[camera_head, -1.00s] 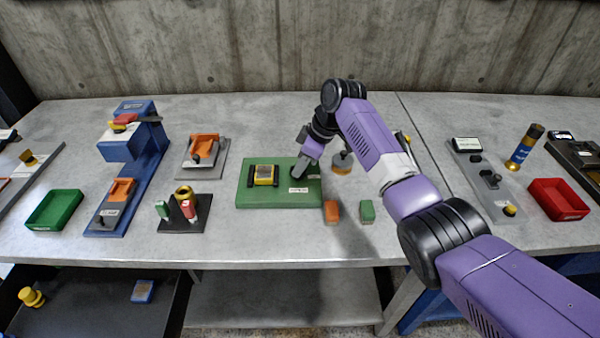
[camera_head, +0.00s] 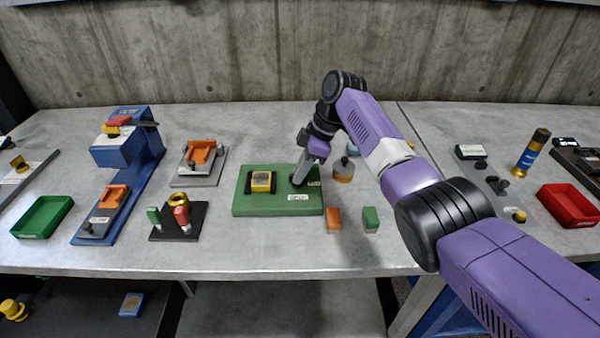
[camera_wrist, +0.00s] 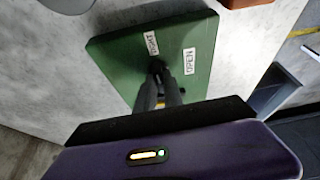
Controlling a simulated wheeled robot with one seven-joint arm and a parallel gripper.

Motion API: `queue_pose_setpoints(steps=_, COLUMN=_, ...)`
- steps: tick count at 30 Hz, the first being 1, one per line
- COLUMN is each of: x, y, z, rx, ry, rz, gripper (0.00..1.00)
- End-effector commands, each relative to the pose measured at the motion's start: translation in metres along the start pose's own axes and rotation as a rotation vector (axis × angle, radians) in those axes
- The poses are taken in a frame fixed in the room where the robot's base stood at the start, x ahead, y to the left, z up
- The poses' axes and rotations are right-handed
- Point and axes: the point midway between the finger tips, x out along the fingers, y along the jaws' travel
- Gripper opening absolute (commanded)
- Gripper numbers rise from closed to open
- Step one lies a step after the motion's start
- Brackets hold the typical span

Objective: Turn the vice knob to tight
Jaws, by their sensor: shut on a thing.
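The green vice board (camera_head: 245,207) lies on the middle of the bench. A yellow and dark block (camera_head: 261,182) sits between two black jaws on it. The dark vice knob (camera_head: 296,181) is at the board's right, mostly covered by my gripper (camera_head: 299,178). In the wrist view, my gripper (camera_wrist: 161,82) is shut on the knob (camera_wrist: 156,66) from above. The board (camera_wrist: 115,65) there carries a TIGHT label (camera_wrist: 151,43) and an OPEN label (camera_wrist: 189,61), both close to the knob. I cannot make out which label the knob points to.
An orange block (camera_head: 333,219) and a green block (camera_head: 370,219) stand just right of the board. A dark fixture (camera_head: 165,227) with coloured pieces is to the left. The front bench strip is clear.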

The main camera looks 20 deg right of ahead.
Motion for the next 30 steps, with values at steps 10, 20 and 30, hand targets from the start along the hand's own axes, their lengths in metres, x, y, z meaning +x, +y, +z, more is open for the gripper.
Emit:
queue_pose_setpoints(steps=10, x=0.0, y=0.0, z=0.0, rx=0.0, ry=-0.001, rz=0.0, gripper=0.34)
queue_pose_setpoints(steps=20, x=-0.008, y=0.001, z=0.0, rx=0.0, ry=0.0, rz=0.002, gripper=0.34)
queue_pose_setpoints(steps=30, x=-0.061, y=0.001, z=0.0, rx=-0.001, ry=0.0, rz=0.003, gripper=0.34)
